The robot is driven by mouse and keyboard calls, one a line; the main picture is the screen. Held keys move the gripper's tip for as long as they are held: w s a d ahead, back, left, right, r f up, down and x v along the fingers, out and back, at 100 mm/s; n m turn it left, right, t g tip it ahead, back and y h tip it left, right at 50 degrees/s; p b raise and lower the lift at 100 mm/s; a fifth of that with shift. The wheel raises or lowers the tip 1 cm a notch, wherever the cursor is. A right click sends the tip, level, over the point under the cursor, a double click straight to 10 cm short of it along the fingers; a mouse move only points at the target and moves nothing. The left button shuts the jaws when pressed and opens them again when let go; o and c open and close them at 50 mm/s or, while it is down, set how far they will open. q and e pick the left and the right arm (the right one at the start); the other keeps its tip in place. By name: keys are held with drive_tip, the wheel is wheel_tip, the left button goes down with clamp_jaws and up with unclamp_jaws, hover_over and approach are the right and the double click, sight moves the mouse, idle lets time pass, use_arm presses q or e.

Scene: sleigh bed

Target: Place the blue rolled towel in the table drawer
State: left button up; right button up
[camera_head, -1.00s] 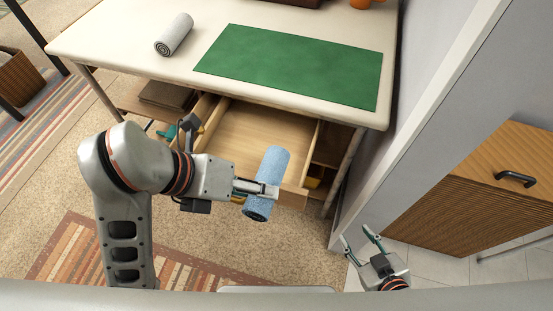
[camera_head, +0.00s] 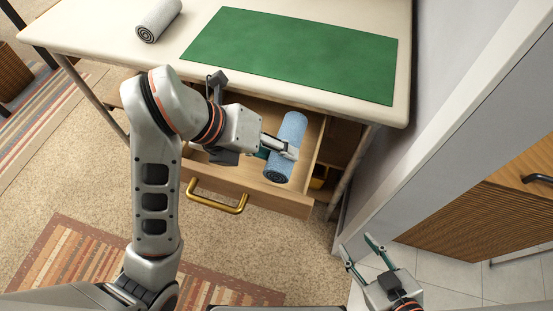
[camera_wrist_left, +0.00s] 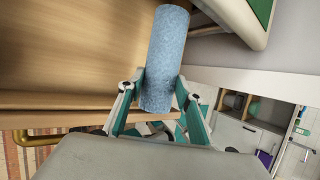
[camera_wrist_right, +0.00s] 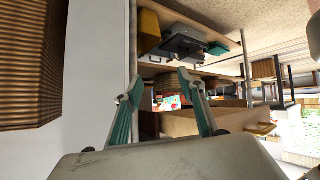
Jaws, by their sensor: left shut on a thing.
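The blue rolled towel (camera_head: 287,146) is held in my left gripper (camera_head: 283,150), over the right part of the open table drawer (camera_head: 247,177). The towel also shows in the left wrist view (camera_wrist_left: 165,57), upright in the picture between the fingers (camera_wrist_left: 158,98), with the wooden drawer behind it. I cannot tell whether the towel touches the drawer. The drawer is pulled out below the table top and has a brass handle (camera_head: 216,197). My right gripper (camera_head: 361,250) is open and empty, low at the right; its spread fingers show in the right wrist view (camera_wrist_right: 168,98).
The table top (camera_head: 90,31) bears a green mat (camera_head: 290,52) and a grey rolled towel (camera_head: 159,20). A yellow thing (camera_head: 319,177) sits in the shelf space right of the drawer. A wall (camera_head: 440,120) and a wooden cabinet (camera_head: 480,205) stand at the right.

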use_arm(q)
wheel_tip(320, 180, down, 3)
drive_tip(key=shift+f+b, duration=0.15)
drive_tip(key=shift+b, duration=0.25)
wheel_tip(320, 180, down, 3)
drive_tip(key=shift+s+b, duration=0.15)
drive_tip(key=shift+b, duration=0.5)
drive_tip(key=shift+w+d+f, duration=0.1)
drive_tip(key=shift+w+d, duration=0.05)
drive_tip(key=shift+w, duration=0.35)
drive_tip(key=o, duration=1.1)
drive_tip(key=shift+f, duration=0.15)
use_arm(e)
drive_tip(key=shift+m+t+y, duration=0.4)
drive_tip(key=shift+t+y, duration=0.1)
drive_tip(key=w+a+r, duration=0.1)
drive_tip(key=a, duration=0.1)
drive_tip(key=w+a+r, duration=0.1)
drive_tip(key=a, duration=0.1)
drive_tip(key=shift+w+r, duration=0.15)
drive_tip(key=shift+r, duration=0.25)
drive_tip(key=shift+d, duration=0.1)
